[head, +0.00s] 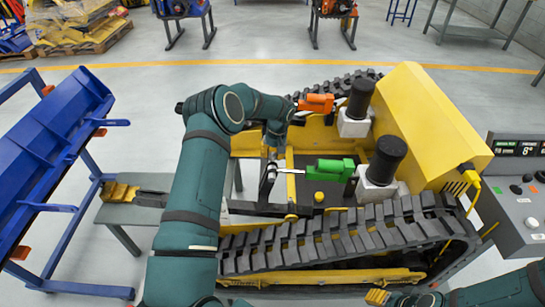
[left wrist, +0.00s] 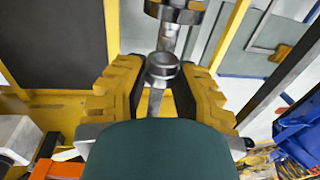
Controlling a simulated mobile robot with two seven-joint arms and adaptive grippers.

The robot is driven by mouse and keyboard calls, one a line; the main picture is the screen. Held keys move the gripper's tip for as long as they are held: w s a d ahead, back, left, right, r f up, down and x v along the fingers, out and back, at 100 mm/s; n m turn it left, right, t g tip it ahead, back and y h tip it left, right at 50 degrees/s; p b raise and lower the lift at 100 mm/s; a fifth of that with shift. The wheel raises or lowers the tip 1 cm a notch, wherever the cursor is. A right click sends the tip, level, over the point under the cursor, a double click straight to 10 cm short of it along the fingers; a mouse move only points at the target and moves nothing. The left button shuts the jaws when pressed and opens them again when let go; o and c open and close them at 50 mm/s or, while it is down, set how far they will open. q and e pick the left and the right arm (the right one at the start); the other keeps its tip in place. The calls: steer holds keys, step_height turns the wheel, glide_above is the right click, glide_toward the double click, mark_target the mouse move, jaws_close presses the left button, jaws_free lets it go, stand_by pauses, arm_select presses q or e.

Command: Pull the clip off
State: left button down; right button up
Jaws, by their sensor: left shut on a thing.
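My left gripper (head: 273,153) reaches down over the front of the yellow tracked carrier (head: 430,110). In the left wrist view its yellow fingers (left wrist: 162,92) are shut on a grey metal piece with a round head, which I take to be the clip (left wrist: 162,68). Above it in that view a metal cylinder with a dark band (left wrist: 175,12) shows. A silver cylinder (head: 268,180) is visible just below the gripper in the head view. The exact shape of the clip is hidden by the fingers. My right gripper (head: 377,297) is at the bottom edge, partly cut off and away from the carrier's front.
Black-topped posts (head: 386,158) stand behind. A grey stand (head: 130,213) holds a yellow-headed tool (head: 120,191).

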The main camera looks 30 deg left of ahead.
arm_select(q)
steer(key=shift+w+a, duration=0.15)
steer(key=shift+w, duration=0.05)
stand_by(0.3)
steer(key=shift+w+a+b, duration=0.45)
steer(key=shift+w+b, duration=0.2)
steer(key=shift+w, duration=0.1)
steer(key=shift+w+a+b, duration=0.4)
steer(key=shift+w+b, duration=0.25)
steer(key=shift+w, duration=0.05)
steer(key=c, duration=1.3)
jaws_free()
jaws_close()
